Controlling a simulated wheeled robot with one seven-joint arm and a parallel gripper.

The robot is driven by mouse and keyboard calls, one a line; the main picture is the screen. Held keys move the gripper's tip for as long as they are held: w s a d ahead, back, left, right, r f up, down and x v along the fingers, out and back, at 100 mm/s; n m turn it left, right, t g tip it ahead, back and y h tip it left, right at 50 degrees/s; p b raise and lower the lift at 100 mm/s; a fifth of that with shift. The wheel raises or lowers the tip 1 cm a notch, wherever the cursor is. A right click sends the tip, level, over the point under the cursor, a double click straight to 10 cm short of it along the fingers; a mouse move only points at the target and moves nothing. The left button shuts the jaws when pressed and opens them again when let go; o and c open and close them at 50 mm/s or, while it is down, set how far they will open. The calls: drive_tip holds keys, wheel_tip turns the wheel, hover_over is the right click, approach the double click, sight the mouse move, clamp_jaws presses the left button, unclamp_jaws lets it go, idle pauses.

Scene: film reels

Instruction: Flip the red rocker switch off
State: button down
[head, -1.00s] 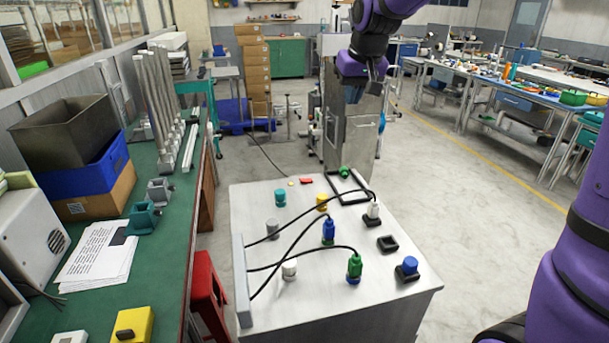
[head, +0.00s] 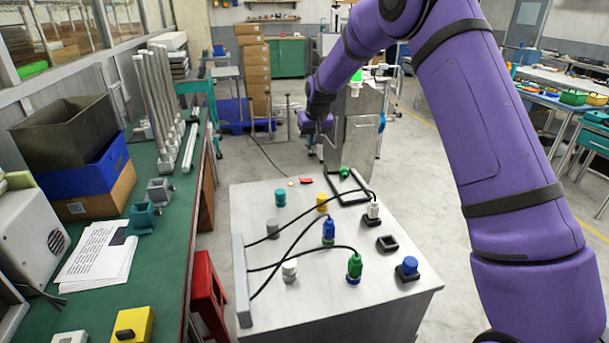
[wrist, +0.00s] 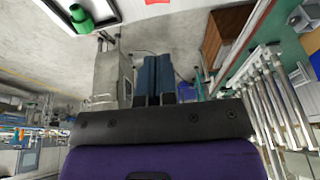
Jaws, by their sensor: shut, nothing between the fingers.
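The red rocker switch (head: 306,180) is a small red piece near the far edge of the white panel box (head: 245,200) in the head view. It also shows as a red patch at the top edge of the wrist view (wrist: 157,2), cut off by the frame. My gripper (wrist: 154,57) has its two dark blue fingers side by side, shut and empty. In the head view my purple wrist is beyond the panel's far edge, above the switch in the picture and apart from it. The fingers are hard to make out there.
On the panel stand green, blue, white and yellow connectors with black cables (head: 290,250), and a black frame (head: 349,190). A grey metal cabinet (head: 358,130) is behind. A green workbench (head: 160,240) runs along the left.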

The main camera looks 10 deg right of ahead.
sight(303, 179)
drive_tip(key=shift+w+a+f, duration=0.1)
drive_tip(key=shift+w+f, duration=0.25)
drive_tip(key=shift+f, duration=0.3)
drive_tip(key=shift+f, duration=0.1)
drive_tip(key=x, duration=0.8)
drive_tip(key=s+x, duration=0.1)
drive_tip(key=x, duration=0.3)
drive_tip(key=shift+w+a+f, duration=0.15)
drive_tip(key=shift+f, duration=0.25)
drive_tip(key=shift+a+f, duration=0.1)
drive_tip(key=shift+f, duration=0.4)
